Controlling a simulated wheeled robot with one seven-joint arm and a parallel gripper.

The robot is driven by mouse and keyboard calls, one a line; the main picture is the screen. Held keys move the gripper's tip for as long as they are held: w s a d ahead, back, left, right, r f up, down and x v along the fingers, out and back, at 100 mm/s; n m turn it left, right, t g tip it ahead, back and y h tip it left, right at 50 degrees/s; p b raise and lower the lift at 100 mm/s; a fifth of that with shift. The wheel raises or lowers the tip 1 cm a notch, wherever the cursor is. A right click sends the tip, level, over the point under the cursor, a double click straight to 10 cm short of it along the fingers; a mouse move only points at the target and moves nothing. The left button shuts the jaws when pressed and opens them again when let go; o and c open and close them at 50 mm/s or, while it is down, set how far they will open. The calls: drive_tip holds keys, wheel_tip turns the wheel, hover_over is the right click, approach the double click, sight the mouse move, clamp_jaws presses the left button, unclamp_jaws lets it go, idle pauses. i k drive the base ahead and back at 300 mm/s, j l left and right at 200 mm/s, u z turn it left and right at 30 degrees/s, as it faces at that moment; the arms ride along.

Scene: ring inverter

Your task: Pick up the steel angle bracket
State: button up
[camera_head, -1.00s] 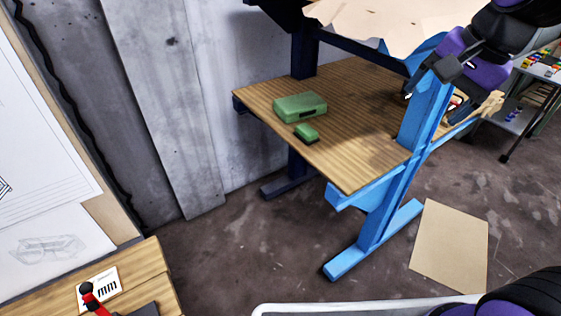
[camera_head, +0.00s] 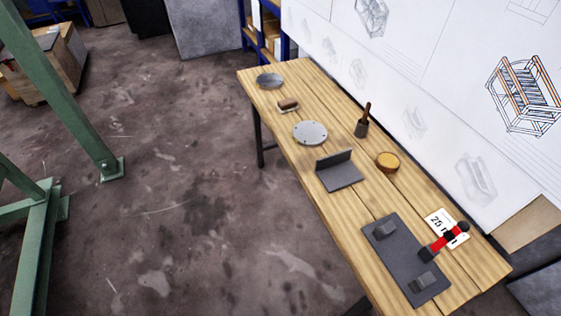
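The steel angle bracket (camera_head: 340,172) is a dark grey L-shaped piece on the wooden workbench (camera_head: 300,85). One flange lies flat on the wood and the other stands upright along its far left side. It sits near the bench's front edge, between a round light grey disc (camera_head: 310,132) and a dark flat plate (camera_head: 405,262). Nothing touches or covers it. My gripper is not in the current head view.
Also on the bench are a shallow metal dish (camera_head: 269,81), a brush (camera_head: 288,104), a wooden-handled tool (camera_head: 363,121), a round amber tin (camera_head: 387,161) and a red-and-black tool (camera_head: 445,241). A green steel frame (camera_head: 60,90) stands left. The floor between is clear.

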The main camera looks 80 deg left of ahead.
sight(335, 171)
drive_tip(key=u, duration=2.05)
drive_tip(key=l+u, duration=0.3)
drive_tip(key=l, duration=0.45)
drive_tip(key=k+l+u, duration=0.25)
drive_tip(key=l, duration=0.5)
drive_tip(key=i, duration=0.1)
